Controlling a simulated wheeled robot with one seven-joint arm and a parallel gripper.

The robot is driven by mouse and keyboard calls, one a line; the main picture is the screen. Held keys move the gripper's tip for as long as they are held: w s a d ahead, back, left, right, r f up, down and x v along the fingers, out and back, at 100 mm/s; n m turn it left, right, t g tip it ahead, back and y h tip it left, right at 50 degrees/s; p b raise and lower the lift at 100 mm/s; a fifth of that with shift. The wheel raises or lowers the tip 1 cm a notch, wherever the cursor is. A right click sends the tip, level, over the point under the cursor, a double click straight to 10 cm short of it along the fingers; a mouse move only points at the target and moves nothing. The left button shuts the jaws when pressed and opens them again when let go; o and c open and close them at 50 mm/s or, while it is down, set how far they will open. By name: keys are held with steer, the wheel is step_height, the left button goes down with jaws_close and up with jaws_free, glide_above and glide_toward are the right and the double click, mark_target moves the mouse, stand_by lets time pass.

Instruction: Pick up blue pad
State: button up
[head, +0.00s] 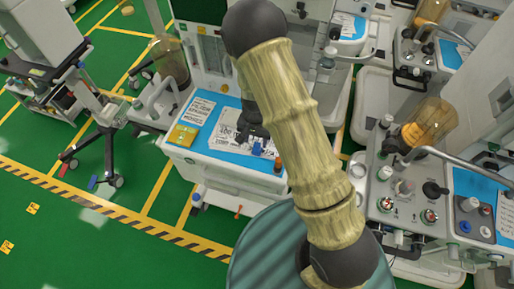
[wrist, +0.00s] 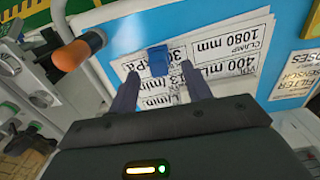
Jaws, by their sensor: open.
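A small blue pad (wrist: 157,58) lies on white printed labels on the cart top, near the front edge. In the head view the blue pad (head: 257,149) shows just below my gripper (head: 251,133). In the wrist view my gripper (wrist: 159,75) is open, with one dark finger on each side of the pad's near end. The pad looks to lie between or just beyond the fingertips. I cannot tell whether the fingers touch it, and nothing is visibly gripped.
A yellow packet (head: 183,135) and printed sheets lie on the blue cart top (head: 215,160). Another equipment cart (head: 400,205) stands at right.

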mark_target(257, 145)
steer(key=shift+d+f+p, duration=0.15)
steer(key=shift+f+p, duration=0.25)
steer(key=shift+f, duration=0.15)
steer(key=shift+w+f+p, duration=0.1)
steer(key=shift+f+p, duration=0.6)
steer(key=shift+f, duration=1.4)
steer(key=c, duration=1.1)
steer(key=shift+o, duration=0.2)
steer(key=shift+r, duration=0.1)
